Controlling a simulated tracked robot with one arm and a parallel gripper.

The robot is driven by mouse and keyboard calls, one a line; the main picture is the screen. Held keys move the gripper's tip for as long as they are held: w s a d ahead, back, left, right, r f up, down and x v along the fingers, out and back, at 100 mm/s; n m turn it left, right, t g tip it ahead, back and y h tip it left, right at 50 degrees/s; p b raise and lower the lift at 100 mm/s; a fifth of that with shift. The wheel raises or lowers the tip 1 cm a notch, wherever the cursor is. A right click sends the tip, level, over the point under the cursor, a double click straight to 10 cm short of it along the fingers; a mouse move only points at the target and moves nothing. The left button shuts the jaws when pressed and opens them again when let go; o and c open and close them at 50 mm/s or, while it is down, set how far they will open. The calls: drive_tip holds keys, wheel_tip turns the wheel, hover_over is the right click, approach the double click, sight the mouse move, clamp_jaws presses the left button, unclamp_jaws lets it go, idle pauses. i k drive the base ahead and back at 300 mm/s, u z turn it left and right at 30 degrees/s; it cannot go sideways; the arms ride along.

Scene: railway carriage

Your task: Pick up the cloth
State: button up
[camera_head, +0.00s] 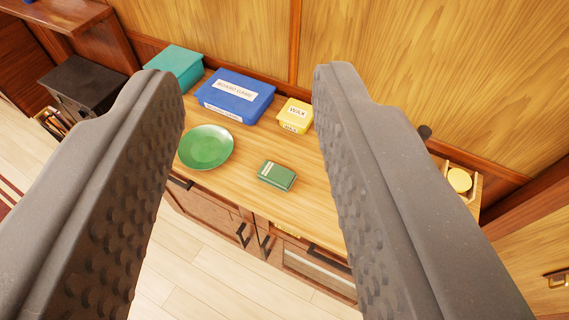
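My gripper (248,82) is open and empty, with its two dark ridged fingers wide apart above a wooden counter (297,208). I see nothing that I can clearly tell is a cloth. Between the fingers, a green round plate (206,147) and a small dark green box or book (277,176) lie on the counter, below and apart from the fingers. The fingers hide parts of the counter at left and right.
A teal box (178,66), a blue board game box (234,95) and a yellow wax box (295,115) stand along the wooden wall. A black box (80,88) is at left. A wooden tray (474,189) with a yellow round thing (459,180) is at right.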

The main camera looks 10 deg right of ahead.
sight(279, 177)
drive_tip(key=z, duration=0.6)
drive_tip(key=k, duration=1.2)
drive_tip(key=u, duration=0.15)
drive_tip(key=i, duration=2.15)
drive_tip(key=z, duration=0.8)
